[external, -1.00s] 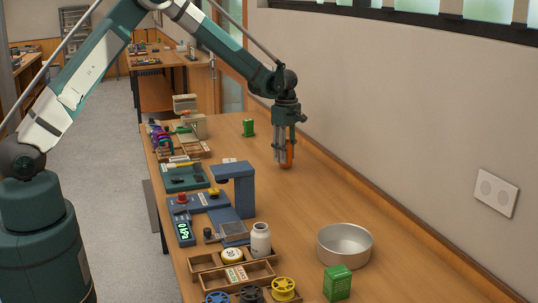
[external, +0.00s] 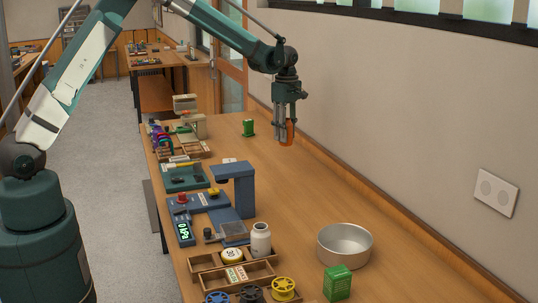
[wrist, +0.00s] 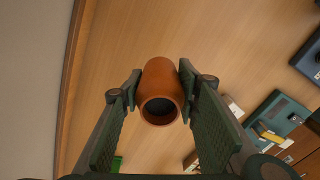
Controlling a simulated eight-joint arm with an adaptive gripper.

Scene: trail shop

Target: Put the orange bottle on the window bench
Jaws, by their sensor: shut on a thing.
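The orange bottle (wrist: 161,78) is between the two fingers of my gripper (wrist: 158,92) in the wrist view, with its open round end facing the camera. In the external view my gripper (external: 284,132) points down, shut on the orange bottle (external: 290,132), which is partly hidden by the fingers. The bottle appears to hang above the far part of a long wooden bench (external: 310,195). This bench runs along the wall under a window strip (external: 440,12).
A green can (external: 248,128) stands left of my gripper. Tool trays, a blue stand (external: 238,185), a white bottle (external: 261,241) and spools line the left side. A round metal pan (external: 345,246) and green box (external: 337,283) are near the front. The bench's middle right is clear.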

